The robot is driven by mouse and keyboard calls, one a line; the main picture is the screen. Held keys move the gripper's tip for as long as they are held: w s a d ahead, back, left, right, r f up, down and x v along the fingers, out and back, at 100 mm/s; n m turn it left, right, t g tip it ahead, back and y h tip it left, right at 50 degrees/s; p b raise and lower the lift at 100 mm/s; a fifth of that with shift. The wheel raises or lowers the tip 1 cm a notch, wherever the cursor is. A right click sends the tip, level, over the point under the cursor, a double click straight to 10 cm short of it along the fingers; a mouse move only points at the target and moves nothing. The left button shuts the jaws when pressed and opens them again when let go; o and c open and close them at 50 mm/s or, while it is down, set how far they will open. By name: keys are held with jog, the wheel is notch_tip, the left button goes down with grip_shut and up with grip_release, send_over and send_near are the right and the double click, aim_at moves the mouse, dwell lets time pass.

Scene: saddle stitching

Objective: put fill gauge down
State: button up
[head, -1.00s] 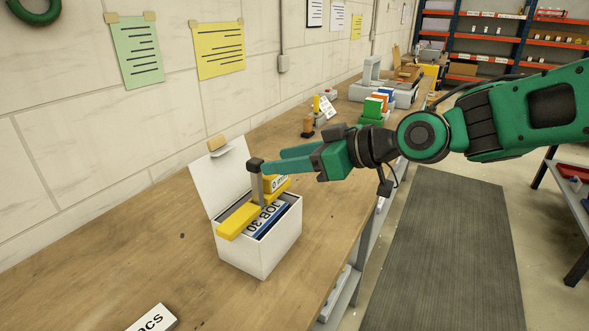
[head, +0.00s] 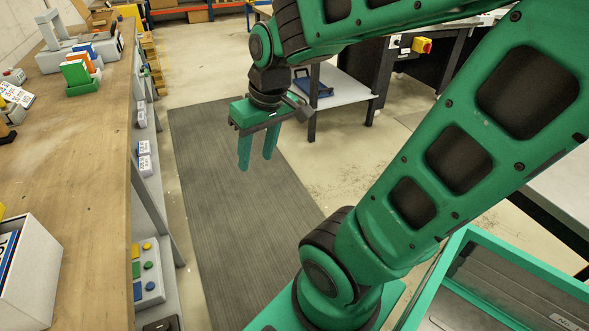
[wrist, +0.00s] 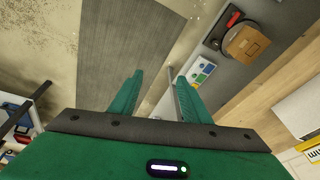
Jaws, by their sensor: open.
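My gripper (head: 257,160) is open and empty, pointing down over the floor mat to the right of the workbench. Its two fingers also show apart in the wrist view (wrist: 158,78), with nothing between them. The white box (head: 38,270) stands on the bench at the left edge of the head view, partly cut off, with blue and white contents. A small sliver of yellow (head: 2,210) shows at its back; it may be part of the fill gauge, most of which is out of frame. A yellow piece (wrist: 304,149) shows at the right edge of the wrist view.
The workbench (head: 95,165) runs along the left, with a green holder of coloured cards (head: 82,86) further back. A lower shelf holds a button box (head: 147,272). A grey mat (head: 215,200) covers clear floor. A green-rimmed tray (head: 520,262) is at lower right.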

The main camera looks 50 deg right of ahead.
jog(key=s+d+f+m+g, duration=0.1)
jog(key=s+d+m+g, duration=0.2)
jog(key=s, duration=0.9)
jog(key=shift+s+d+f+m, duration=0.15)
jog(key=shift+s+d+m, duration=0.05)
jog(key=shift+d+m, duration=0.95)
jog(key=shift+w+f, duration=0.25)
jog(key=shift+w, duration=0.35)
